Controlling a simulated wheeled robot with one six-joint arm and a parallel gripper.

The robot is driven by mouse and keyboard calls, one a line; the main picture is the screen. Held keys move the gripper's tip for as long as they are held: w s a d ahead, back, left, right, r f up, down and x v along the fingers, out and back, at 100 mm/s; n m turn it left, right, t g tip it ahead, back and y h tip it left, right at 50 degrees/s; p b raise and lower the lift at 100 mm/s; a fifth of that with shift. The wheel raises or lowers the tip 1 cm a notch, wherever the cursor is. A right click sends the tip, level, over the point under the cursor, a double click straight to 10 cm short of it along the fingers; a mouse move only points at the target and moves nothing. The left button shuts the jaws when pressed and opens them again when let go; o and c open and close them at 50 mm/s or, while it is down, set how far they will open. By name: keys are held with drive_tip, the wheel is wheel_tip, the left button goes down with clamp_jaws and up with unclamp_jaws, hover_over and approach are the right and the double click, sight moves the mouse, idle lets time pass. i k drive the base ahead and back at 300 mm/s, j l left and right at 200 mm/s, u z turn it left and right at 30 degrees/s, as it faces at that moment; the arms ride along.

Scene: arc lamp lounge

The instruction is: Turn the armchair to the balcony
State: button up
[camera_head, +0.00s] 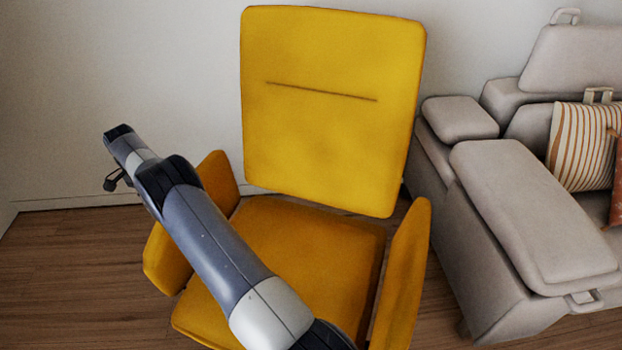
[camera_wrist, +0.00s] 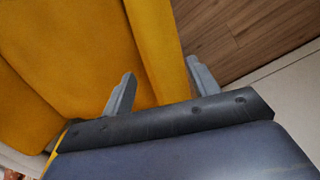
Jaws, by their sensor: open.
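The yellow armchair (camera_head: 330,110) stands facing my head camera, with a tall back and two side arms. My arm crosses in front of its seat and its left side arm (camera_head: 165,262). In the wrist view, my gripper (camera_wrist: 160,68) is open, its two grey fingers spread. Yellow upholstery (camera_wrist: 150,40) of the armchair runs between the fingers, one finger in front of yellow and the other just past its edge. I cannot tell whether either finger touches it. No balcony shows.
A grey sofa (camera_head: 520,210) with striped and rust cushions stands close on the armchair's right. A pale wall (camera_head: 120,60) is right behind the armchair. Bare wooden floor (camera_head: 70,260) lies to the left.

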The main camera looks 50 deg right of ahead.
sight(333, 262)
drive_tip(key=k, duration=1)
